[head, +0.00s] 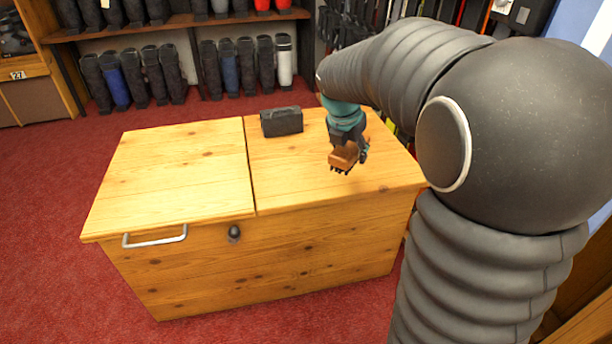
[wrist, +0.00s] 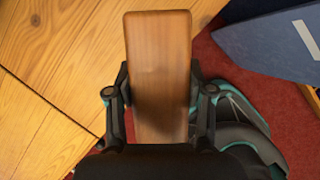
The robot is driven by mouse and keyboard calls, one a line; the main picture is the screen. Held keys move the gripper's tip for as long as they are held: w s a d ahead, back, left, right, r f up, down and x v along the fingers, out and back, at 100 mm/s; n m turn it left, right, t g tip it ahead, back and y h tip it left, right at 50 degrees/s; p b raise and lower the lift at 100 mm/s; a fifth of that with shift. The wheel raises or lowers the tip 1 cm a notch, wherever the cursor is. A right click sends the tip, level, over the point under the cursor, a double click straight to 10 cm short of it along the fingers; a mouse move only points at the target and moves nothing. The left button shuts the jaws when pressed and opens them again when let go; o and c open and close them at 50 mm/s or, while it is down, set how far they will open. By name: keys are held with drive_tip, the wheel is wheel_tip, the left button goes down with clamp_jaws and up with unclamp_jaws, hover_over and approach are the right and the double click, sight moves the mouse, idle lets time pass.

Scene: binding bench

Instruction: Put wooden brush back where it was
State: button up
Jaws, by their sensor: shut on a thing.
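The wooden brush (head: 344,158) is a brown block with dark bristles on its lower side. It is over the right part of the pale wooden bench top, near the front right. My gripper (head: 349,150) is shut on it. In the wrist view the brush (wrist: 160,50) shows its smooth brown back, and the fingers of my gripper (wrist: 159,92) press on its two long sides. The near end of the brush is hidden by my gripper. I cannot tell whether the bristles touch the bench top.
The wooden bench (head: 180,170) has a top in two parts, with a metal handle (head: 155,240) and a dark knob (head: 234,232) on its front. A dark grey block (head: 282,121) lies on the top at the back. Much of the top is clear. Boot shelves (head: 180,24) stand behind.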

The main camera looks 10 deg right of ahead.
drive_tip(key=b, duration=0.1)
hover_over(310, 182)
drive_tip(key=s+a, duration=0.1)
wheel_tip(310, 182, down, 6)
drive_tip(key=shift+r, duration=0.1)
drive_tip(key=shift+f+b, duration=0.75)
drive_tip(key=shift+f, duration=1.25)
drive_tip(key=shift+f, duration=0.1)
drive_tip(key=o, duration=1.2)
